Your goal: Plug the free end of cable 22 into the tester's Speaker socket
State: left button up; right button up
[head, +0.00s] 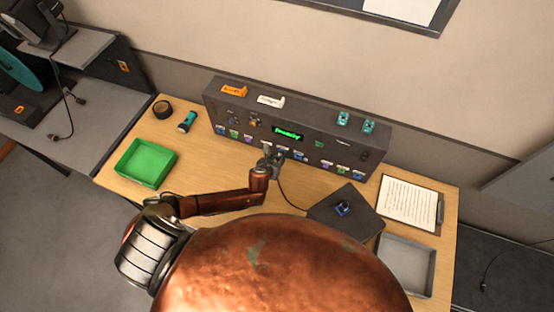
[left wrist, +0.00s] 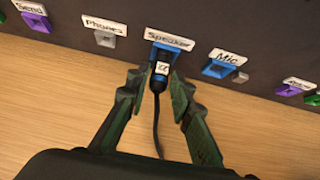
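The tester (head: 352,156) is a long dark box with a green display at the back of the table. In the left wrist view its Speaker socket (left wrist: 165,47) is blue, under a white label. A dark plug (left wrist: 161,72) with a small white tag and blue trim stands at this socket, its front end at the opening. Its exact depth cannot be told. The black cable (left wrist: 156,128) runs back from it. My left gripper (left wrist: 160,78) has a finger on each side of the plug, with narrow gaps showing. In the head view my left gripper (head: 271,160) is at the tester's front. My right gripper is not visible.
Phones (left wrist: 105,38) and Mic (left wrist: 221,68) sockets flank Speaker. A dark box (head: 330,222) with a blue part on it lies right of the gripper. A green tray (head: 146,164), a grey tray (head: 405,265) and a clipboard (head: 408,202) are on the table.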

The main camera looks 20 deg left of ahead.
pick_arm(q)
jog(key=o, duration=0.3)
jog(key=shift+w, duration=0.15)
jog(key=shift+o, duration=0.7)
jog(key=shift+s, duration=0.25)
jog(key=v, duration=1.1)
jog(key=shift+s+r, duration=0.25)
jog(key=shift+r, duration=0.05)
